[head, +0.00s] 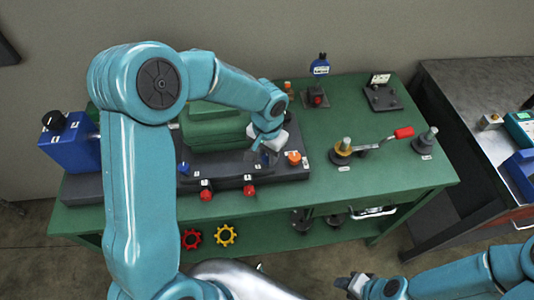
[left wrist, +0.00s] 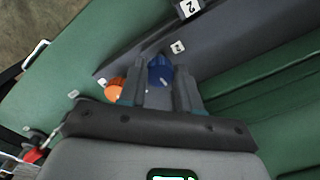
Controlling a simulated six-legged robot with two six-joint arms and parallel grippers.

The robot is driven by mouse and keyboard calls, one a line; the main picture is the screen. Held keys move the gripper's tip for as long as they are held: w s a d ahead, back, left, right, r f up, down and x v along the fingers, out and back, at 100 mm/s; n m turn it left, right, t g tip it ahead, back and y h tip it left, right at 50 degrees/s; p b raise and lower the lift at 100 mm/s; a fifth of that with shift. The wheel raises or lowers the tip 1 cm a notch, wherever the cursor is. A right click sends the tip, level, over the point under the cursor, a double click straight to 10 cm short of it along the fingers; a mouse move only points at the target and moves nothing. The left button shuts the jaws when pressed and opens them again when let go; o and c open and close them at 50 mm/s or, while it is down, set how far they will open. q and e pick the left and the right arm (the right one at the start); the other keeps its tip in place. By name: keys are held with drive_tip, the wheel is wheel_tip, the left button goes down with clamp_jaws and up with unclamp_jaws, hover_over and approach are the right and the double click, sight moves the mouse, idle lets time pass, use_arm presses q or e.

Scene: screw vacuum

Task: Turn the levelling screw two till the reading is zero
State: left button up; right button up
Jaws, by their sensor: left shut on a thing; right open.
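My left gripper (head: 264,154) reaches down over the dark base of the green machine (head: 213,125). In the left wrist view the two fingers (left wrist: 160,85) are shut on a blue screw knob (left wrist: 160,69), which shows between them. In the head view the gripper covers the held knob. An orange knob (head: 294,158) is just right of the gripper, and another blue knob (head: 183,168) is to the left. My right gripper (head: 352,284) is open at the bottom, away from the bench. I cannot make out a reading.
Two red knobs (head: 249,190) are along the front of the base. A blue box (head: 70,142) stands at the left. A blue gauge on a stand (head: 320,66) and a red-handled lever (head: 403,133) are on the green bench (head: 420,178). A grey bench (head: 480,85) is at the right.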

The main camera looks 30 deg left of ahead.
use_arm(q)
drive_tip(key=n+b, duration=0.4)
drive_tip(key=shift+w+f+b, duration=0.15)
drive_tip(key=shift+f+b, duration=0.05)
drive_tip(key=shift+b, duration=0.15)
drive_tip(key=n+b, duration=0.2)
drive_tip(key=n, duration=0.1)
drive_tip(key=n+b, duration=0.2)
drive_tip(key=n, duration=0.2)
drive_tip(key=shift+r+n, duration=0.15)
drive_tip(key=shift+n, duration=0.15)
drive_tip(key=shift+r+n+b, duration=0.1)
drive_tip(key=shift+n+b, duration=0.8)
drive_tip(key=shift+n, duration=1)
drive_tip(key=o, duration=1.1)
drive_tip(key=shift+a, duration=0.1)
drive_tip(key=shift+c, duration=0.2)
